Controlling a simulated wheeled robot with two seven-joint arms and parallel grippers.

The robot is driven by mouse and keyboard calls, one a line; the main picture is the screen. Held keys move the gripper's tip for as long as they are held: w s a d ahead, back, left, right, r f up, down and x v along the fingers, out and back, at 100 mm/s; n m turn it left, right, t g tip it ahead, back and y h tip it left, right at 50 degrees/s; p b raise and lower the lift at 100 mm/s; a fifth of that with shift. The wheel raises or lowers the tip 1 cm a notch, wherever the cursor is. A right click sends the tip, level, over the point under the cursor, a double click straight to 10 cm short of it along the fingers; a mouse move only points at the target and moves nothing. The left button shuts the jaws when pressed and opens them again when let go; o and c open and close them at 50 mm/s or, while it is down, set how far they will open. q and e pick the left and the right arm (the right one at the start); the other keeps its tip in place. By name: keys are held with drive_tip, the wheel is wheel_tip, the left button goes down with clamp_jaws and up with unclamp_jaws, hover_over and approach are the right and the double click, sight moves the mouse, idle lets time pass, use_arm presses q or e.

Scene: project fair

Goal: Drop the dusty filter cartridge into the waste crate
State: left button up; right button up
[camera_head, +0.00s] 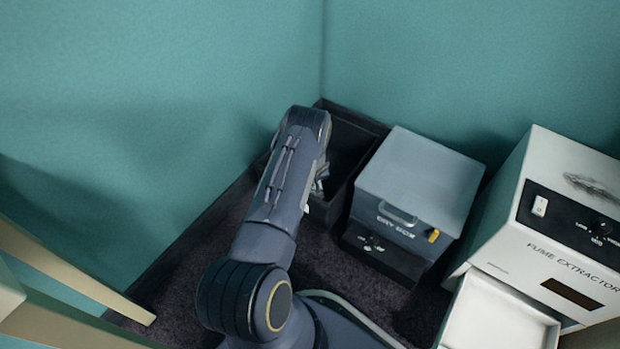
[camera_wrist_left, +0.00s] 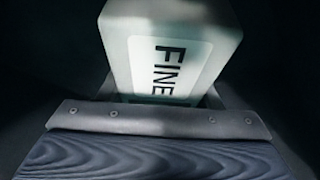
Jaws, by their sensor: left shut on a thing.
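My left arm reaches over a dark, open-topped waste crate (camera_head: 351,113) in the far corner. My left gripper (camera_head: 318,188) is at the crate's near side, mostly hidden behind my arm. In the left wrist view my left gripper (camera_wrist_left: 162,108) is shut on a pale filter cartridge (camera_wrist_left: 130,45) lettered "FINE". Its lower end is hidden by the gripper. The picture is too dark to tell whether it is dusty. I cannot tell how deep the cartridge is in the crate. My right gripper is not in view.
A grey dry box (camera_head: 420,175) stands just right of the crate. A white fume extractor (camera_head: 560,215) with an open white drawer (camera_head: 495,315) is at the right. Teal walls close off the corner behind and left. Dark carpet (camera_head: 185,270) is bare at the left.

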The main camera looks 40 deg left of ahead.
use_arm(q)
drive_tip(key=shift+f, duration=0.25)
drive_tip(key=o, duration=1.1)
drive_tip(key=shift+c, duration=0.2)
drive_tip(key=shift+r, duration=0.3)
drive_tip(key=p+v, duration=0.4)
drive_tip(key=v, duration=0.7)
drive_tip(key=shift+w+r+p, duration=0.1)
drive_tip(key=shift+r+p, duration=0.1)
drive_tip(key=shift+p, duration=0.2)
drive_tip(key=shift+s+d+r, duration=0.2)
drive_tip(key=shift+s+r, duration=0.05)
drive_tip(key=shift+r, duration=0.35)
